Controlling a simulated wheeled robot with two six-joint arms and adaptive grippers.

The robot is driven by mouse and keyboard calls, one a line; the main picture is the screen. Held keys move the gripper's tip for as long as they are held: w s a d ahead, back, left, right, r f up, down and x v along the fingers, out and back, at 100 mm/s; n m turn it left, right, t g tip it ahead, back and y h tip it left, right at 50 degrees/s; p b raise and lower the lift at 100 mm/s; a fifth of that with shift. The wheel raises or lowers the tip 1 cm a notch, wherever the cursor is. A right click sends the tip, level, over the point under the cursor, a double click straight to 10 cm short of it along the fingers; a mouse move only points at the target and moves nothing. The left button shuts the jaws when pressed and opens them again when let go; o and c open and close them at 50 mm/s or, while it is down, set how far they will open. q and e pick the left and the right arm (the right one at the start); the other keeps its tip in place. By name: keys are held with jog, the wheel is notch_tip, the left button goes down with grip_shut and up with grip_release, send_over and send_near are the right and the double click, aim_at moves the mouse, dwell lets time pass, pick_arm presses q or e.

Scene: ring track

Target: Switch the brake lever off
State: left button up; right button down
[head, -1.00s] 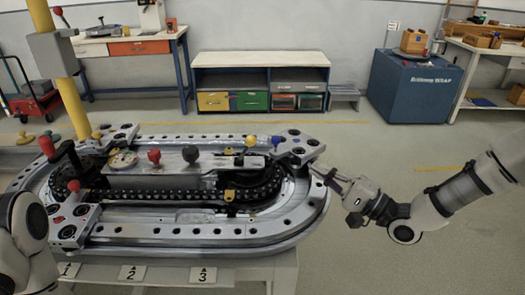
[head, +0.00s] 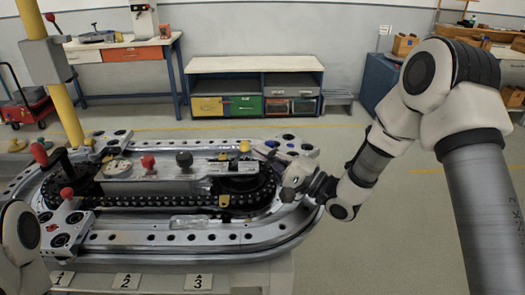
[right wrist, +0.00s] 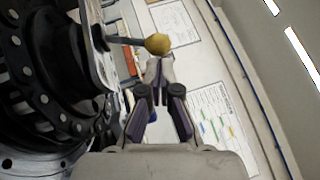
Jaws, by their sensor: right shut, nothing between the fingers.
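The ring track (head: 170,238) is a grey metal oval with a black chain around its inner part. Levers with round knobs stand on it: a red knob (head: 148,161), a black knob (head: 184,159) and a yellow knob (head: 244,146). I cannot tell from a label which is the brake lever. My right gripper (head: 262,150) is shut and empty at the track's right end, close to the yellow knob. In the right wrist view the yellow knob (right wrist: 157,44) is just beyond the shut fingertips (right wrist: 160,66); contact is unclear. My left gripper is out of view.
A red-handled crank (head: 39,153) and a yellow post (head: 66,95) stand at the track's left. Numbered plates (head: 126,281) line the front. A shelf bench (head: 255,66) and a workbench (head: 120,50) stand by the back wall. The floor right of the track is open.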

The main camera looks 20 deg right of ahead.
jog(key=shift+a, duration=0.2)
jog(key=shift+d, duration=0.1)
jog(key=shift+w+a+r+n+g+p, duration=0.15)
jog(key=shift+r+n+g+p, duration=0.15)
jog(key=shift+p, duration=0.55)
jog(key=shift+a+r+n+g+p, duration=0.2)
jog(key=shift+r+g+p, duration=0.15)
jog(key=shift+p, duration=0.45)
jog(key=a+r+n+g+h+p, duration=0.1)
jog(key=p, duration=0.2)
jog(key=r+n+g+h+p, duration=0.1)
jog(key=p, duration=0.3)
jog(key=shift+w+a+r, duration=0.2)
jog(key=shift+w+a, duration=0.05)
jog(key=shift+a, duration=0.1)
jog(key=a+h+p, duration=0.1)
jog(key=p, duration=0.1)
jog(key=a+n+g+h+p, duration=0.1)
jog(key=p, duration=0.2)
jog(key=a+n+g+h+p, duration=0.1)
jog(key=p, duration=0.1)
jog(key=shift+w+r, duration=0.35)
jog(key=shift+r, duration=0.05)
jog(key=shift+w+a+f+g+h+p, duration=0.15)
jog(key=shift+a+g+h+p, duration=0.25)
jog(key=shift+p, duration=0.45)
jog(key=shift+w+a+f+p, duration=0.15)
jog(key=shift+a+p, duration=0.25)
jog(key=shift+p, duration=0.15)
